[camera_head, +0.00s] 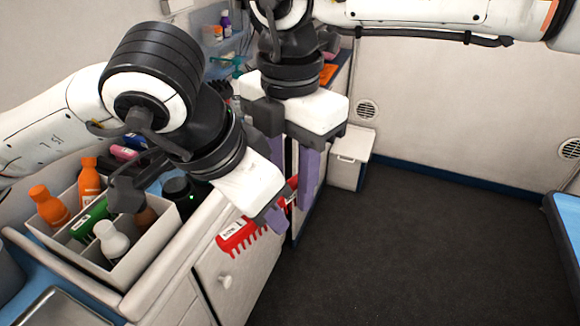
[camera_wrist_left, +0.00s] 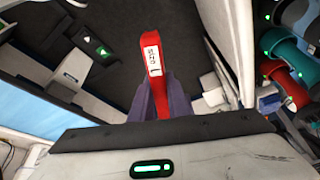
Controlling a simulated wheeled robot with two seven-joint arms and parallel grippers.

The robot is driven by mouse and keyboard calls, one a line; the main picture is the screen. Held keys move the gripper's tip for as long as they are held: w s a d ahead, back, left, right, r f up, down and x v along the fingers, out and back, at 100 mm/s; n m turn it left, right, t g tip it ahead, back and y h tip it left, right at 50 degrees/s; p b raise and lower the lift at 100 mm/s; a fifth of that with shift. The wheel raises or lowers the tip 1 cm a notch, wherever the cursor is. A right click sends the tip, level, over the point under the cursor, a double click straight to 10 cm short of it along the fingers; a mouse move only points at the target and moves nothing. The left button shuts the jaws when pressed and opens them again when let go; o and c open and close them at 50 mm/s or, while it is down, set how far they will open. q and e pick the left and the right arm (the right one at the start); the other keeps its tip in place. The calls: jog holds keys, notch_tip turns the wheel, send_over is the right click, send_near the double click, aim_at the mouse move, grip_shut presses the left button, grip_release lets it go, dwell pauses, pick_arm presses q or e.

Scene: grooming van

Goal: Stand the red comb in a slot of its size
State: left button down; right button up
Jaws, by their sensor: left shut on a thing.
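The red comb (camera_head: 238,236) hangs in front of the white cabinet, its teeth pointing down and a white label on its spine. My left gripper (camera_head: 276,214) is shut on it. In the left wrist view the comb (camera_wrist_left: 154,72) stands up between the purple fingers (camera_wrist_left: 160,98), and its label reads "size L". My right gripper (camera_head: 296,175) is just beyond the left one, with its purple fingers pointing down and apart. A red end of the comb shows near those fingers; I cannot tell whether they touch. No slot is clearly visible; my arms cover part of the counter.
A cream divided caddy (camera_head: 152,243) on the counter holds orange bottles (camera_head: 48,205), a white-capped bottle (camera_head: 110,240) and a green item (camera_head: 92,218). A cabinet knob (camera_head: 225,281) faces the aisle.

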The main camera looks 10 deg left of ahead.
pick_arm(q)
jog(key=shift+d, duration=0.1)
pick_arm(e)
jog(key=shift+a, duration=0.1)
grip_shut()
pick_arm(q)
jog(key=c, duration=1.6)
grip_release()
